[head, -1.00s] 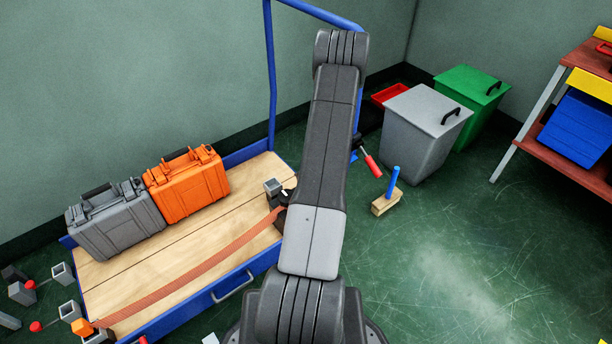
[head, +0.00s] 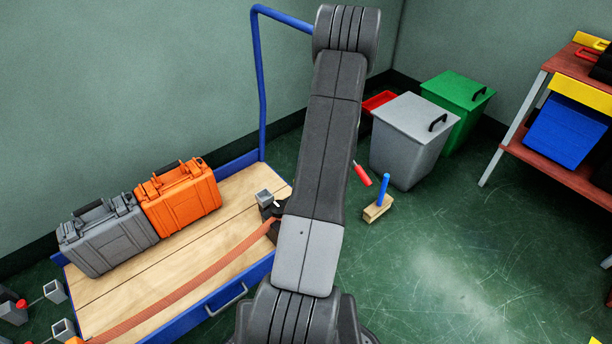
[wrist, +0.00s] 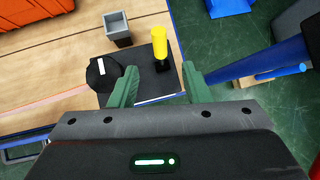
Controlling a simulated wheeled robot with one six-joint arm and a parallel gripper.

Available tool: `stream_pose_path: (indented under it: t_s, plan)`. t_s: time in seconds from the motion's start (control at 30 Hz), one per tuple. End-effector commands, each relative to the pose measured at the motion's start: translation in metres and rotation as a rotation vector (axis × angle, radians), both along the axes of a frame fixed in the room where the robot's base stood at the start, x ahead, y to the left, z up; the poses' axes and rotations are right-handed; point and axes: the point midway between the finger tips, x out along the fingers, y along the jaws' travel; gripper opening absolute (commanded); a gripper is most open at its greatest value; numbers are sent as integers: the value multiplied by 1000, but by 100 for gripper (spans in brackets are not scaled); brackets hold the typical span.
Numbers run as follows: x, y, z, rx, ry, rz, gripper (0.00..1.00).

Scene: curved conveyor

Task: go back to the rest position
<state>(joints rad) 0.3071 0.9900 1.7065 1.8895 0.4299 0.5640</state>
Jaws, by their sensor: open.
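My gripper (wrist: 160,88) shows in the wrist view with its two green fingers spread apart and nothing held between them. Beyond the fingertips is a black plate (wrist: 146,72) at the edge of the wooden cart deck. A yellow upright handle (wrist: 160,42) stands on it, with a grey square cup (wrist: 117,30) and a round black piece (wrist: 98,74) beside it. I cannot tell how far the fingers are from these. In the head view my arm rises through the middle and hides my gripper.
The blue-framed cart (head: 222,318) carries a grey case (head: 107,238), an orange case (head: 180,195) and an orange strap (head: 190,288). A grey bin (head: 408,140), green bin (head: 458,100), brush (head: 378,205) and shelf (head: 545,155) are to the right.

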Motion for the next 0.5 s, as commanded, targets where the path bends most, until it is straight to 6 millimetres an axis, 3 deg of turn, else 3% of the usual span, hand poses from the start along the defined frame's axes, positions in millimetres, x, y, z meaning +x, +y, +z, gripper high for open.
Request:
stream_pose_path:
  t_s: [0.23, 0.5]
  plan:
    - [12, 5, -17, 1, 0, 1, 43]
    - [44, 17, -58, 1, 2, 1, 43]
